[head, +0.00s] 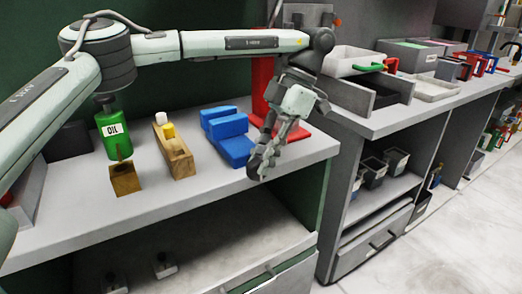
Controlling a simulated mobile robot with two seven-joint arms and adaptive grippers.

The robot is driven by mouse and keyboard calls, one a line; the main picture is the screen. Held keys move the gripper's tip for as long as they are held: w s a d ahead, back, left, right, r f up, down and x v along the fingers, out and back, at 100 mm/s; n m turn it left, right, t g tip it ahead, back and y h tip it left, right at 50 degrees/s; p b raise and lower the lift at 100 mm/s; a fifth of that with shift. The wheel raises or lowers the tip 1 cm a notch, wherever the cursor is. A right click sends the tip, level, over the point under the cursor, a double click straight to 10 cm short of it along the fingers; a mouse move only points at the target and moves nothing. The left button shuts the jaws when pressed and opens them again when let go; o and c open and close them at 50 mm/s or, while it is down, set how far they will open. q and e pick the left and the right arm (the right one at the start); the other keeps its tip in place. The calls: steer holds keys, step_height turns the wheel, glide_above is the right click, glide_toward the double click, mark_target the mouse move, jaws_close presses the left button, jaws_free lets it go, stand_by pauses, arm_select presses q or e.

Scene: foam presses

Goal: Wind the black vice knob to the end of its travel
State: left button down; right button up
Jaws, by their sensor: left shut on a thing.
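The blue vice (229,128) stands near the front edge of the grey bench, with its blocky jaws toward the back. My left arm reaches over from the left, and my left gripper (262,162) points down at the vice's front right end. Its fingers are shut on the black vice knob (253,167). The dark fingers cover most of the knob, so its turn and its travel cannot be read. My right gripper is not in view.
A red stand (262,85) rises behind the gripper. The bench front (200,198) is clear.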

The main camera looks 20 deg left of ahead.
arm_select(q)
steer(key=shift+w+d+g+y, duration=0.15)
steer(key=shift+g+y, duration=0.25)
steer(key=shift+g, duration=0.2)
steer(key=shift+f, duration=0.1)
steer(key=c, duration=1.6)
jaws_free()
steer(key=shift+c, duration=0.2)
steer(key=v, duration=0.7)
steer(key=shift+r, duration=0.2)
steer(key=shift+w+d, duration=0.15)
